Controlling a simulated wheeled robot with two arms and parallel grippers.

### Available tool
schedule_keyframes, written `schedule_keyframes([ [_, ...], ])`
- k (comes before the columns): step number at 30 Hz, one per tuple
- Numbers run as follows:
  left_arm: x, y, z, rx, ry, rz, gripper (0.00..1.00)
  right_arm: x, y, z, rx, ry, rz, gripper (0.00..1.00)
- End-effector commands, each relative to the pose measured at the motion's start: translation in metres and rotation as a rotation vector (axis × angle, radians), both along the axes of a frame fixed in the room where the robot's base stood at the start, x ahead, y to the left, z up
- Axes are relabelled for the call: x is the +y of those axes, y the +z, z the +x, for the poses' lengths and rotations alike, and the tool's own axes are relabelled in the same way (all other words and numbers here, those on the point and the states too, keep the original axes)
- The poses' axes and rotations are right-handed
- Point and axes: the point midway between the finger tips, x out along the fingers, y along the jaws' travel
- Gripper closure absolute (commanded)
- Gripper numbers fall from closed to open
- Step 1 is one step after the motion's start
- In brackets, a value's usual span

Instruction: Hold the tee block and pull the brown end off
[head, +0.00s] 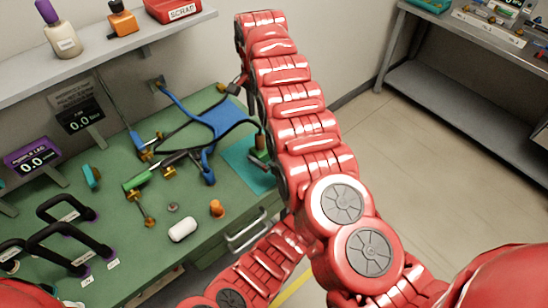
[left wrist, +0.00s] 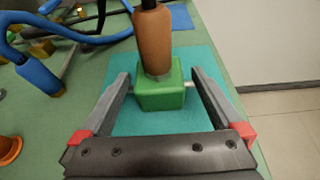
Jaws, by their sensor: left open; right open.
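The tee block (left wrist: 160,92) shows in the left wrist view as a green cube on a teal mat (left wrist: 112,122), with a short metal stub at its side. Its brown end (left wrist: 153,42) rises from the top of the cube, and the two are joined. My left gripper (left wrist: 161,88) is open, with one finger on each side of the cube. My right gripper (head: 236,84) is higher, near the blue frame, open and partly hidden.
A blue tubular frame (head: 222,122) and several metal fittings lie on the green bench left of the mat (head: 236,156). An orange piece (head: 217,208) and a white block (head: 183,229) stand nearer. A shelf (head: 110,50) with a red scrap bin (head: 172,10) runs behind.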

Motion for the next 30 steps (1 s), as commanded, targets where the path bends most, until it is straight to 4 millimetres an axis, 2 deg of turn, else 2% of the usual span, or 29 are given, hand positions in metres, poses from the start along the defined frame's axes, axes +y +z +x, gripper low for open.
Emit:
schedule_keyframes([
  [6, 0.0083, -0.0061, 0.0106, 0.002, 0.001, 0.0, 0.0, -0.0001, 0.0001, 0.0001, 0.0, 0.0, 0.0, 0.5],
  [15, 0.0093, -0.0069, 0.0118, 0.002, 0.001, -0.001, 0.0, 0.0, 0.0, 0.0, 0.0, 0.0, 0.0, 0.5],
  [17, 0.0093, -0.0069, 0.0118, 0.002, 0.001, -0.001, 0.09, 0.0, 0.0001, 0.0, 0.0, 0.0, 0.0, 0.5],
  [30, 0.0093, -0.0069, 0.0116, 0.002, 0.001, 0.0, 0.88, 0.0001, 0.0001, 0.0001, 0.0, 0.0, 0.0, 0.5],
])
